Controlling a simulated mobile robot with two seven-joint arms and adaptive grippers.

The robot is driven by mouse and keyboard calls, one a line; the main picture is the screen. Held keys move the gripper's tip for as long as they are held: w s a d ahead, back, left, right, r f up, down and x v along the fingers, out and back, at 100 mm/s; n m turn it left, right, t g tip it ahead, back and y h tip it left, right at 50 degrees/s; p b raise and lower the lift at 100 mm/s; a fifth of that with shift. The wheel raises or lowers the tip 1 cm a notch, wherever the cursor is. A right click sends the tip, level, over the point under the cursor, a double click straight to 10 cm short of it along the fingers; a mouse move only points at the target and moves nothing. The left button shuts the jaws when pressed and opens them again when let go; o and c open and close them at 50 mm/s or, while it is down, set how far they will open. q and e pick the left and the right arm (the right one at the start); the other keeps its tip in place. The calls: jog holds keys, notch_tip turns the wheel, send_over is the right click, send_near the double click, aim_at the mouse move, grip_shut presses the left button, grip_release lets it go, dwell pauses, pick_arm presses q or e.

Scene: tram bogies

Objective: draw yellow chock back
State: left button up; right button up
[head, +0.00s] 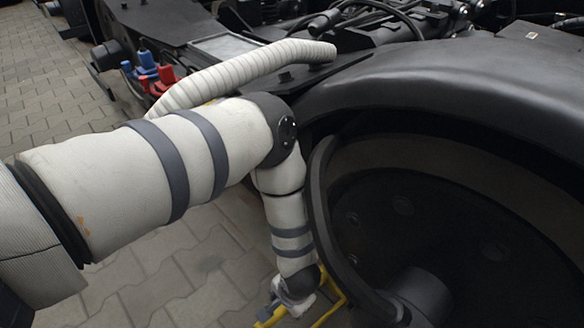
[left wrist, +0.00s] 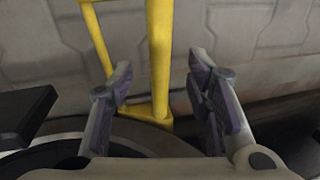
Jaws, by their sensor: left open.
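The yellow chock (head: 331,311) shows in the head view low at the bottom edge, beside the dark wheel, mostly behind my left arm and cut off by the frame. In the left wrist view its yellow bars (left wrist: 160,45) run down from the top, with a flat yellow piece at their lower end. My left gripper (left wrist: 161,78) is open there, one finger on each side of the thicker upright bar, with gaps visible on both sides. In the head view the left gripper (head: 297,301) is small and partly hidden at the chock. My right gripper is not in view.
A large dark wheel (head: 400,225) with a hub (head: 422,295) stands to the right of my left arm, under a curved black guard (head: 430,85). Red and blue fittings (head: 150,72) sit on the frame behind. Open paving (head: 45,75) lies at the left.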

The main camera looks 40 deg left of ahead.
aim_at(283, 309)
pick_arm(q)
jog(key=f+b, duration=0.1)
jog(key=f, duration=0.1)
jog(key=a+f, duration=0.1)
jog(key=f, duration=0.2)
jog(key=f+b, duration=0.1)
jog(key=f, duration=0.2)
jog(key=shift+a+f+b, duration=0.25)
jog(key=shift+a+b, duration=0.05)
jog(key=shift+b, duration=0.05)
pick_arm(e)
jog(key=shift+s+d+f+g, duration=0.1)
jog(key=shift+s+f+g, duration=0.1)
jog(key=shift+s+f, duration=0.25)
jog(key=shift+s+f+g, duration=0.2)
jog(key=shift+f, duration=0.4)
pick_arm(q)
jog(key=shift+a, duration=0.1)
grip_shut()
